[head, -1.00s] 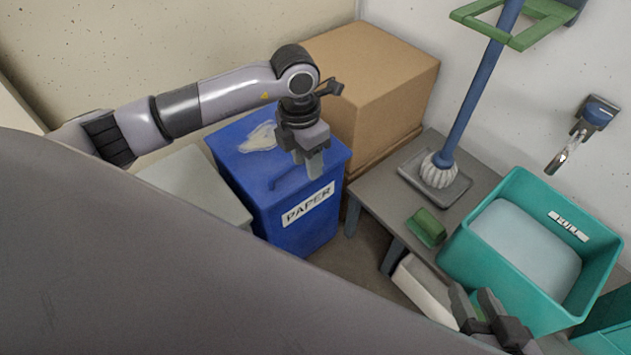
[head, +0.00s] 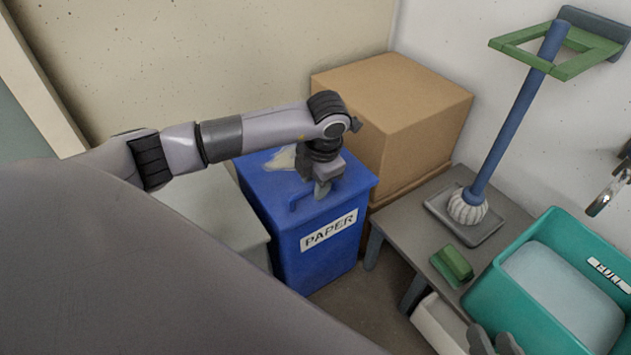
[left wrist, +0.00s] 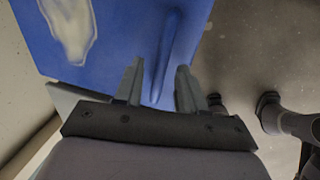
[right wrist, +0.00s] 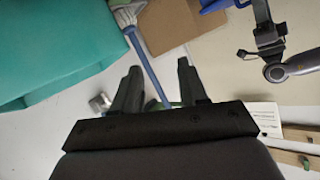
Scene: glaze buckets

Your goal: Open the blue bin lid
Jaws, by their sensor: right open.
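The blue bin (head: 318,262), labelled PAPER, stands on the floor with its lid (head: 270,182) shut. A pale patch lies on the lid. A raised blue handle (head: 296,201) is on the lid, partly hidden by my left gripper (head: 323,190) in the head view. In the left wrist view the handle (left wrist: 172,50) runs between the fingers of my left gripper (left wrist: 159,80), which are open and apart on either side. I cannot tell whether they touch it. My right gripper (head: 496,343) is open and empty at the bottom edge, away from the bin.
A cardboard box (head: 392,100) stands close behind the bin. To the right, a grey bench (head: 400,235) bears a mop (head: 505,130) in a tray and a green block (head: 452,264). A teal tub (head: 500,325) is at lower right. A pale surface (head: 225,215) adjoins the bin's left.

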